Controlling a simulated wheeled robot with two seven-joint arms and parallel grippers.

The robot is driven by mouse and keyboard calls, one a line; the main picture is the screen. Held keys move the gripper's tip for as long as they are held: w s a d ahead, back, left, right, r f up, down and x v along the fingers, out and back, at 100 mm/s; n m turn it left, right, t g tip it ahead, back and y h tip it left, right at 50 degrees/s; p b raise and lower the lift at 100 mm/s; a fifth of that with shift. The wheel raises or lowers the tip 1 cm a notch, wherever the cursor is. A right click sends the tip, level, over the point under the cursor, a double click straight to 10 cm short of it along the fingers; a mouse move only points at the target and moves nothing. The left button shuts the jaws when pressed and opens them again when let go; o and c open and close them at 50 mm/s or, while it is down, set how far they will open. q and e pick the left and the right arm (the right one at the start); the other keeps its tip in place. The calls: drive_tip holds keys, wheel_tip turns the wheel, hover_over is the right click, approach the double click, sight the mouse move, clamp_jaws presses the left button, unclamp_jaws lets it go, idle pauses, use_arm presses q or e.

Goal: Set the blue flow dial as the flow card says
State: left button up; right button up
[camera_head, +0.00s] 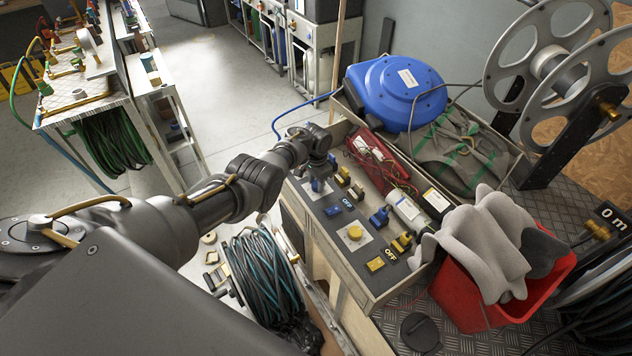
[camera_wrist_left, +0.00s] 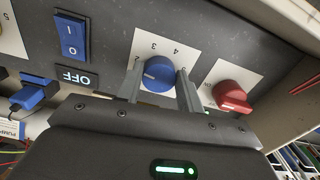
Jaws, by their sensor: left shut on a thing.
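The blue flow dial (camera_wrist_left: 158,72) sits on a white plate with printed numbers, of which 2, 3 and 4 show, on the grey panel. A short pale mark on its face lies toward the 2 side. My left gripper (camera_wrist_left: 161,88) is shut on the dial, one finger on each side. In the head view my left gripper (camera_head: 318,178) reaches down over the far end of the panel, and the blue dial (camera_head: 317,186) shows partly below it. I cannot make out a readable flow card. My right gripper is not in view.
A red dial (camera_wrist_left: 232,96) is close beside the left gripper. A blue rocker switch (camera_wrist_left: 71,36) and an OFF label (camera_wrist_left: 75,77) are on the other side.

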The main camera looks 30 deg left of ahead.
sight(316, 184)
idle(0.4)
use_arm(q)
drive_tip(key=o, duration=1)
wheel_tip(316, 184, up, 11)
drive_tip(key=p, duration=0.3)
drive_tip(key=shift+f, duration=0.1)
